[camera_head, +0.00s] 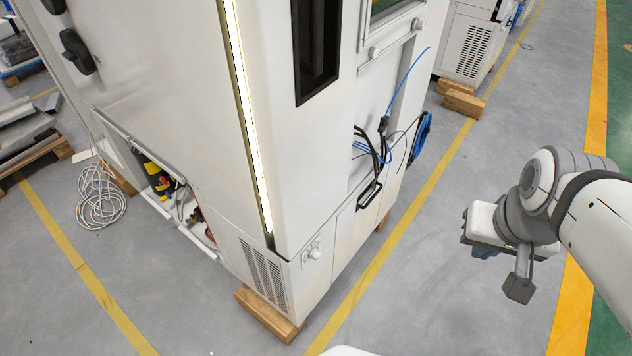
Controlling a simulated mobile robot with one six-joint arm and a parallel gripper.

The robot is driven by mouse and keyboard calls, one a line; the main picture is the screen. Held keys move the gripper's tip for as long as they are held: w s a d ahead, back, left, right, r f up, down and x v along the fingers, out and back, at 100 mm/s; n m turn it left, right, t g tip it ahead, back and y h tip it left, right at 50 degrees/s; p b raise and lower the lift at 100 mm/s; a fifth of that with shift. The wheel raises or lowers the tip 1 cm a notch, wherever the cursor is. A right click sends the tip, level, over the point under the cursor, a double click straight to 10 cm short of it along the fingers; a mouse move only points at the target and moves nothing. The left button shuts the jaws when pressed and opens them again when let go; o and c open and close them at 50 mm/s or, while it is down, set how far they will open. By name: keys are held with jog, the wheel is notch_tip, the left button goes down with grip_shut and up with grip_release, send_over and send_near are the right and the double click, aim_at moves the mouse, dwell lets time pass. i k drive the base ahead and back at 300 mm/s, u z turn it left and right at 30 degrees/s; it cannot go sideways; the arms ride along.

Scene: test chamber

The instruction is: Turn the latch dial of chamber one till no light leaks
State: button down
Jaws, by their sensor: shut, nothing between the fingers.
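The white chamber (180,70) stands at the left and middle. A bright strip of light (248,110) shows along the upright gap at its front corner, from the top of the picture down to near the vent. A black latch dial (76,50) sits on the left face, with another small black part (54,5) above it at the picture's edge. I cannot read any chamber number. My gripper (484,251) is at the right, shut and empty, well away from the chamber, over the floor. Its fingertips are small and partly hidden by the wrist.
A small white switch (315,252) sits low on the right face. Blue and black cables (385,125) hang there. Wooden blocks (268,315) jut out under the chamber. A coiled white cable (100,195) lies on the floor at left. Grey floor (420,280) is clear between chamber and arm.

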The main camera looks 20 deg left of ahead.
aim_at(315, 254)
jog(key=u, duration=1.2)
